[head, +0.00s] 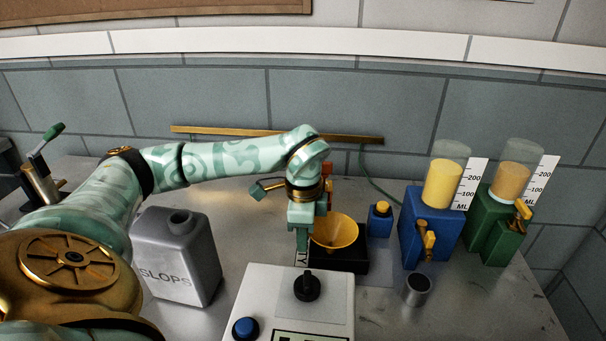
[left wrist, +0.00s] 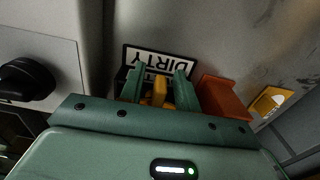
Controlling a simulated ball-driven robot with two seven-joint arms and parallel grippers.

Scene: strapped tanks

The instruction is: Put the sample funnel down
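The yellow sample funnel (head: 335,232) sits wide end up over a black block (head: 346,259) in the head view. My left gripper (head: 303,246) points down at the funnel's left side. In the left wrist view, a narrow yellow piece (left wrist: 159,92), seemingly the funnel's tab, lies between the two green fingers (left wrist: 158,88). Gaps show between it and the fingers, so the gripper looks open around it. A label reading DIRTY (left wrist: 158,62) lies just beyond the fingertips. My right gripper is out of view.
A white control box (head: 290,300) with a black knob stands in front. A grey SLOPS jug (head: 178,258) is left. Blue (head: 420,225) and green (head: 490,230) strapped tanks, a small blue block (head: 379,222) and a metal cup (head: 416,289) are right.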

